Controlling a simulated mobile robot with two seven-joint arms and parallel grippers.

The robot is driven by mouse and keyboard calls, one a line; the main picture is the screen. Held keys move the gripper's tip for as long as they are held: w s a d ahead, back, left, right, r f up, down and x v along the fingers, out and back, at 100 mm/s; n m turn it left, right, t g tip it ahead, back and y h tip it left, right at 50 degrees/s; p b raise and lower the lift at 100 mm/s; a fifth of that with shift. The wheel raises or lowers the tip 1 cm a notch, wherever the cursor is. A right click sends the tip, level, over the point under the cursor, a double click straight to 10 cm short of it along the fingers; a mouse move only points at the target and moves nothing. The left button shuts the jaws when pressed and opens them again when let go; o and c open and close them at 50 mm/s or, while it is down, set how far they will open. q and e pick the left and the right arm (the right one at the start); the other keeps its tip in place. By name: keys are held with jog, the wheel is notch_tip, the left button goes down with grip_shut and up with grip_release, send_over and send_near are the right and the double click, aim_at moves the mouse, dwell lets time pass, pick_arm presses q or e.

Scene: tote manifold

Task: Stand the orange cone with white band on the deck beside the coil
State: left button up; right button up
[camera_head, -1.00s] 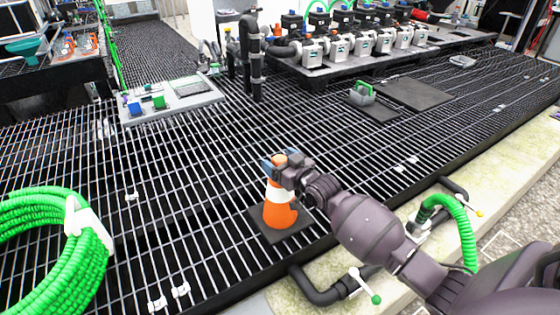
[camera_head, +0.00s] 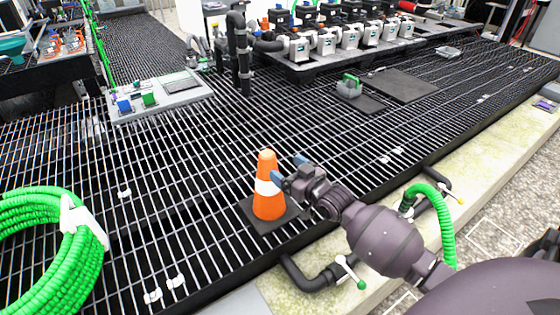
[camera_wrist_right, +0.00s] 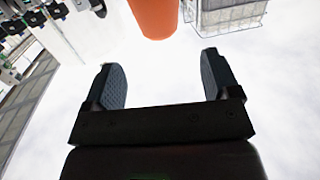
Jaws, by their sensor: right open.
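The orange cone (camera_head: 268,205) with a white band stands upright on its dark square base on the grated deck (camera_head: 190,200). The green coil (camera_head: 45,245) lies at the left edge of the head view, with open grating between it and the cone. My right gripper (camera_head: 288,170) is open and empty, just to the right of the cone's upper part. In the right wrist view its two fingers (camera_wrist_right: 163,82) are spread with nothing between them, and the cone's orange body (camera_wrist_right: 153,15) shows beyond them at the top. My left gripper is not in view.
A low panel with blue and green blocks (camera_head: 160,100) lies at the back left. A dark pipe (camera_head: 240,55) and a row of pumps (camera_head: 340,42) stand at the back. A pipe with a valve (camera_head: 318,280) runs along the near deck edge. Grating between coil and cone is mostly clear.

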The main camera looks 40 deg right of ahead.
jog(key=s+a+f+g, duration=0.2)
jog(key=s+a+f, duration=0.1)
jog(key=s, duration=0.9)
jog(key=s+a+f+g+h, duration=0.1)
jog(key=s+a+f+g, duration=0.2)
jog(key=s, duration=0.9)
jog(key=s+a+f+g, duration=0.2)
jog(key=s+a+f, duration=0.2)
jog(key=s, duration=0.8)
notch_tip(320, 180, down, 2)
jog(key=shift+a+n+g, duration=0.25)
jog(key=shift+n+g, duration=0.05)
jog(key=shift+g, duration=0.1)
